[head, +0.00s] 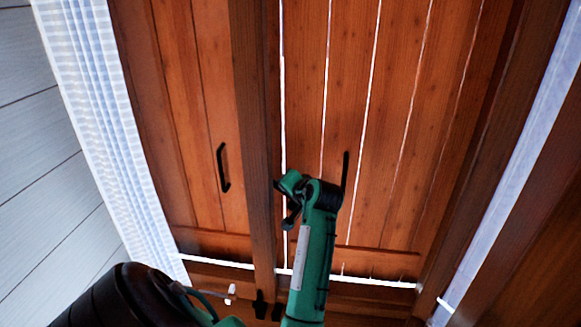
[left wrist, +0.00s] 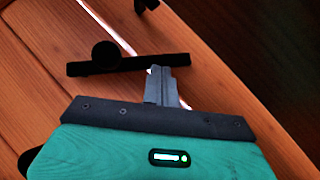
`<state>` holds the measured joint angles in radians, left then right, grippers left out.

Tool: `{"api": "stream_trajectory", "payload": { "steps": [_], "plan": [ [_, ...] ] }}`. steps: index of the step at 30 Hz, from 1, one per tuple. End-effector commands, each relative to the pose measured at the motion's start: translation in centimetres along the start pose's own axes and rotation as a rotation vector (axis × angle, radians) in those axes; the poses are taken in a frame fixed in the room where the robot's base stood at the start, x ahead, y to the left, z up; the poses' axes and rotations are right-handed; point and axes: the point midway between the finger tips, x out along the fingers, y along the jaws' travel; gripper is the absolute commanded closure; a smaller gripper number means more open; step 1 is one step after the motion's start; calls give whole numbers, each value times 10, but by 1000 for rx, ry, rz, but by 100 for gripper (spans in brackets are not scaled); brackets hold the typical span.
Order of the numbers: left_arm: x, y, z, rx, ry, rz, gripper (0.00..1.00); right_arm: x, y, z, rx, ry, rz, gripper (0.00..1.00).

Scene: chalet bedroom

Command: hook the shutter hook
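Two brown wooden shutter panels, left (head: 195,80) and right (head: 400,130), fill the head view. In the left wrist view, a black bar (left wrist: 128,64), apparently the shutter hook, lies across the bright gap between boards. A round black knob (left wrist: 105,53) stands at its side. My left gripper (left wrist: 162,75) has its grey fingers together, with the tips at the bar's right part. Whether they pinch the bar or only overlap it in the picture is unclear. My right gripper is not in view.
A black handle (head: 222,167) is on the left shutter; another (head: 345,175) shows beside my arm on the right one. Small black fittings (head: 261,303) are at the bottom of the middle post (head: 255,130). Pale curtains hang left (head: 105,120) and right (head: 510,170).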

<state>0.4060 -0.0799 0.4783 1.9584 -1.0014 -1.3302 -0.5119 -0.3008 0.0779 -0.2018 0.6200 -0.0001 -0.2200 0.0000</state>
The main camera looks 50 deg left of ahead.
Motion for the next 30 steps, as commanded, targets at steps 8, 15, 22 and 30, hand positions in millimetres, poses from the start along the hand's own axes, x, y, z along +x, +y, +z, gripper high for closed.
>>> {"api": "stream_trajectory", "payload": {
  "steps": [8,15,22,30],
  "plan": [
    [6,0,6,0,0,0,100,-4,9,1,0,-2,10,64],
    [7,0,7,0,0,0,100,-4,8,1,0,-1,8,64],
    [7,0,7,0,0,0,100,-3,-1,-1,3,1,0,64],
    [5,-4,3,0,0,0,100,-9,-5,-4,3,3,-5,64]
  ]
}}
